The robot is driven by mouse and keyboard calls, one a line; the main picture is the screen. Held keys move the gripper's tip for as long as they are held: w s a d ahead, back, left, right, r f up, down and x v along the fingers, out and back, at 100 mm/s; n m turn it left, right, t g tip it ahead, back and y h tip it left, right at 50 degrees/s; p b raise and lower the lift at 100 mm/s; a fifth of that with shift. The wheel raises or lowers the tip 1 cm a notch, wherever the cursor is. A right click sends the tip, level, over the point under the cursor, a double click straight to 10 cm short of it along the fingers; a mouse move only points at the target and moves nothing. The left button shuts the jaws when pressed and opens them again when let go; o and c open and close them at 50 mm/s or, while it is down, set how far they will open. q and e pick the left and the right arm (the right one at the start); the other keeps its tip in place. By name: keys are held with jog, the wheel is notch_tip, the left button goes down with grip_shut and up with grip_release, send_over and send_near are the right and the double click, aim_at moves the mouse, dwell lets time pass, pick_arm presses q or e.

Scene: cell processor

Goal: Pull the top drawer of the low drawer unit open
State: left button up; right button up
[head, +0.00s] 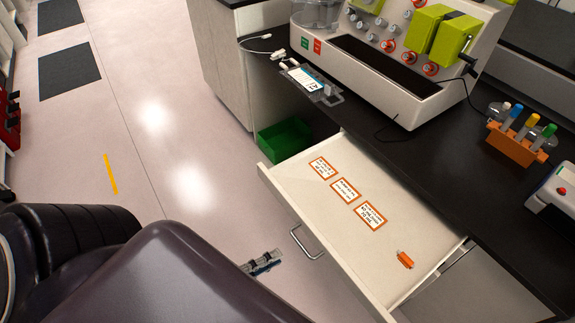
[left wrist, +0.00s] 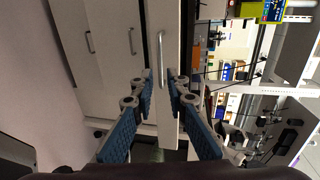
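The top drawer (head: 290,205) of the low drawer unit stands pulled out in the head view, its pale inside showing. Its metal bar handle (head: 306,243) is on the front face. In the left wrist view the drawer front's handle (left wrist: 160,55) is upright in the picture, beyond the fingertips. My left gripper (head: 262,263) is in front of the drawer, apart from the handle. In the left wrist view its blue-padded fingers (left wrist: 160,80) are spread with nothing between them. My right gripper is in neither view.
Inside the drawer lie several orange-edged labels (head: 345,190) and a small orange item (head: 405,260). A green bin (head: 284,140) is beside the drawer. The black counter (head: 400,150) above holds the cell processor (head: 390,90) and an orange tube rack (head: 515,146). Floor at left is clear.

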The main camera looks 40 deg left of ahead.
pick_arm(q)
jog(key=v, duration=0.2)
jog(key=shift+s+a+r, duration=0.1)
jog(key=shift+s, duration=0.15)
dwell(0.4)
jog(key=s+a+f+n+g+y, duration=0.1)
jog(key=s+f+n+g+y, duration=0.15)
jog(key=f+n, duration=0.7)
jog(key=s+a+f+n+g+y, duration=0.1)
jog(key=f+n+g+y, duration=0.15)
jog(key=f, duration=1.45)
jog(key=s+d+f+n+g, duration=0.2)
jog(key=s+f+n+g, duration=0.5)
jog(key=s+f, duration=0.8)
jog(key=shift+d+f+n+g, duration=0.2)
jog(key=shift+f+n+g, duration=0.1)
jog(key=shift+g, duration=0.5)
